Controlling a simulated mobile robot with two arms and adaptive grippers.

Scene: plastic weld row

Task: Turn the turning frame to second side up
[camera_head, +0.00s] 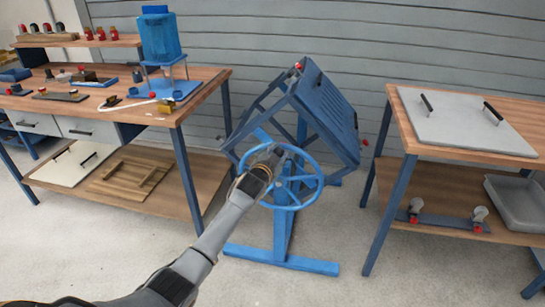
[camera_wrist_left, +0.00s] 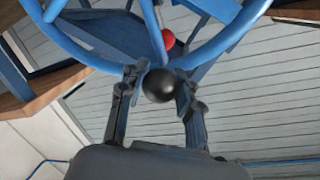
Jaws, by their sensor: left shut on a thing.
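The blue turning frame (camera_head: 328,117) stands between two benches on a blue stand (camera_head: 283,235). Its panel is tilted, neither level nor upright. A blue handwheel (camera_head: 318,182) is on its near side, and its rim also shows in the left wrist view (camera_wrist_left: 92,57). My left gripper (camera_head: 278,152) is at the top of the wheel. In the left wrist view its fingers (camera_wrist_left: 160,84) are shut on a black ball knob (camera_wrist_left: 159,86) by the wheel rim. In the head view the gripper hides the knob. A red knob (camera_wrist_left: 168,39) shows behind the wheel. My right gripper is not in view.
The left bench (camera_head: 205,86) holds a blue tank (camera_head: 160,38) and small parts. The right bench (camera_head: 468,152) holds a grey panel with black handles (camera_head: 455,118). Its lower shelf has a grey bin (camera_head: 518,198). Open floor lies in front of the stand.

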